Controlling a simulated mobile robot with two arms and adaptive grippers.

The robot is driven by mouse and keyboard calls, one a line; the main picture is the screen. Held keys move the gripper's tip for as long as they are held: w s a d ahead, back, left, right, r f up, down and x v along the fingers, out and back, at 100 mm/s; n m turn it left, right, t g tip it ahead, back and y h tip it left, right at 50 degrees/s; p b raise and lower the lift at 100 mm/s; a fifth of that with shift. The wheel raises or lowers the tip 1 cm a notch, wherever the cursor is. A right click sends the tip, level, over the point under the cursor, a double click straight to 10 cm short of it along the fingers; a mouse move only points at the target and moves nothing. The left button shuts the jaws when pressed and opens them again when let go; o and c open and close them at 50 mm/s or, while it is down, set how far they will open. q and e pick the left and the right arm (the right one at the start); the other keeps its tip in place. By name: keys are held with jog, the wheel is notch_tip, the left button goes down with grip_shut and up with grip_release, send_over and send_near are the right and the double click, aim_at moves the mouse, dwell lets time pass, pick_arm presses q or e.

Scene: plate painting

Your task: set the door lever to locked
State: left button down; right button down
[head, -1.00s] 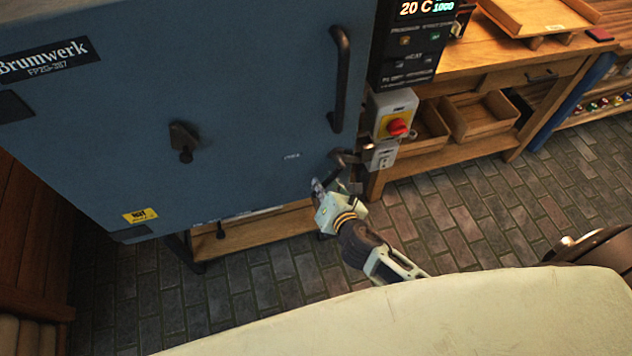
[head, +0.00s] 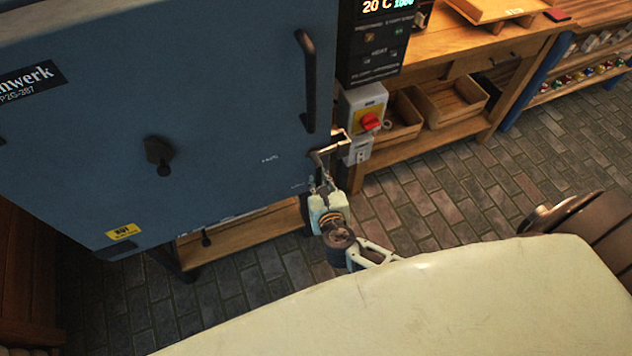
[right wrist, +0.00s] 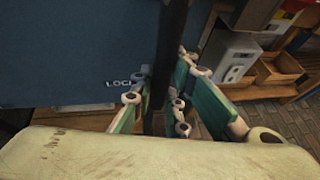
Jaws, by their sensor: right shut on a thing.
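The door lever (head: 328,152) is a bent bar at the lower right edge of the blue kiln door (head: 225,90), below the long vertical handle. My right gripper (head: 322,183) is just below it in the head view, pointing up at it. In the right wrist view a dark upright bar (right wrist: 158,95) runs between the green-and-cream fingers (right wrist: 160,105), which are shut on it. My left gripper is not in view.
A grey switch box with a red knob (head: 369,121) stands close right of the lever, under the control panel (head: 376,45). A vertical handle (head: 307,85) is above the lever. A wooden bench with open boxes (head: 448,100) is to the right.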

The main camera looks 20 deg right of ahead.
jog(key=shift+d, duration=0.15)
jog(key=c, duration=1.7)
grip_release()
jog(key=shift+s, duration=0.25)
jog(key=v, duration=1.1)
jog(key=shift+s+r, duration=0.15)
jog(key=shift+s, duration=0.1)
